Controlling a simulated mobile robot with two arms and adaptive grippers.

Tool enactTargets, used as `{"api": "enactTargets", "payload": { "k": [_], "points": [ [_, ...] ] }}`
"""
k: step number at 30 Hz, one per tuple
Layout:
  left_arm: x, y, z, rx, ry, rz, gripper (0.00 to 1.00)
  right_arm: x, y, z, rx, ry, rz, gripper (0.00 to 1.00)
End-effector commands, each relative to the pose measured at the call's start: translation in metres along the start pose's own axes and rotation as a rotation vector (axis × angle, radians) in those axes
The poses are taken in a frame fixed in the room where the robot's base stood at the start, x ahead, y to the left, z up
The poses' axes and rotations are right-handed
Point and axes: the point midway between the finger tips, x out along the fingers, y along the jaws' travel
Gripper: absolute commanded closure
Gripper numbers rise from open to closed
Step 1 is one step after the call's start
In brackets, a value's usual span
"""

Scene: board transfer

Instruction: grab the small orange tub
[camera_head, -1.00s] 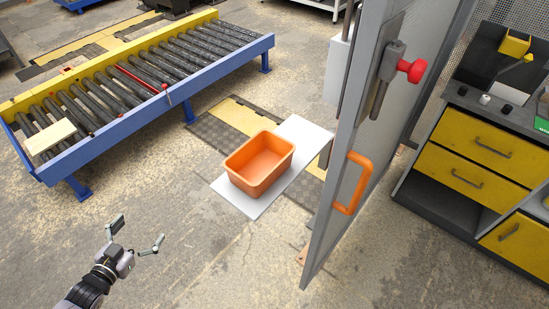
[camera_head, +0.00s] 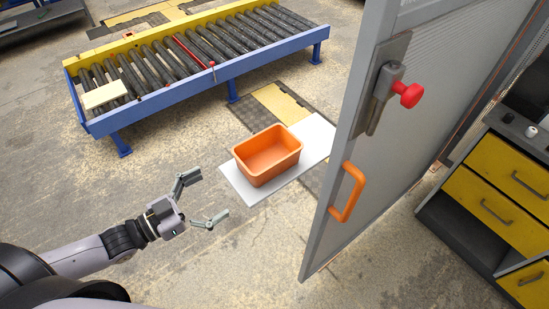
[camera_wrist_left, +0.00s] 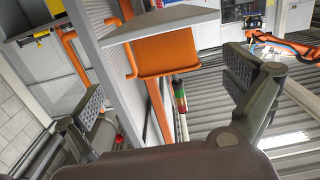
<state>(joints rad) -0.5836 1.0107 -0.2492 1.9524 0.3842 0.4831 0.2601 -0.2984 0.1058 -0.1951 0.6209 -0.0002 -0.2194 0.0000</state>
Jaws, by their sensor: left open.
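The small orange tub (camera_head: 268,158) is open-topped and empty. It stands upright on a white shelf board (camera_head: 240,186) beside the grey door. My left gripper (camera_head: 207,202) is open and empty, to the left of the tub and apart from it, with its fingers pointing toward the tub side. In the left wrist view the tub (camera_wrist_left: 166,54) shows ahead, upside down in the picture, against the shelf board (camera_wrist_left: 160,22), between and beyond the open fingers (camera_wrist_left: 168,100). My right gripper is not in view.
A grey door (camera_head: 390,150) with an orange handle (camera_head: 348,192) and a red knob stands just right of the tub. A roller conveyor (camera_head: 205,60) with a blue frame lies behind. Yellow drawers (camera_head: 490,180) are at far right. Bare floor lies in front of the shelf.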

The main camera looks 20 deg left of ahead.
Motion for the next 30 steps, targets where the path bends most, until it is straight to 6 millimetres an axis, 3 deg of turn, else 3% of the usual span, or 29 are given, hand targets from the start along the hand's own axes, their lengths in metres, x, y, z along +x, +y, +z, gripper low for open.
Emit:
{"api": "enactTargets", "payload": {
  "k": [9, 15, 22, 30],
  "points": [
    [0.054, -0.001, -0.004, 0.003, 0.005, 0.0, 0.0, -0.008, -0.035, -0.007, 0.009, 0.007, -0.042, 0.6],
    [0.085, -0.001, -0.003, 0.0, 0.003, -0.002, 0.0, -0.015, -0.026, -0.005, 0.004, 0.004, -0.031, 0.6],
    [0.1, -0.001, -0.002, 0.001, 0.0, -0.001, 0.0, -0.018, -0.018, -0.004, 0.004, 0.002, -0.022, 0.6],
    [0.136, -0.001, -0.01, 0.0, 0.003, -0.001, 0.0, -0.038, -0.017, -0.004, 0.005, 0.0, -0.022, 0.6]
  ]
}}
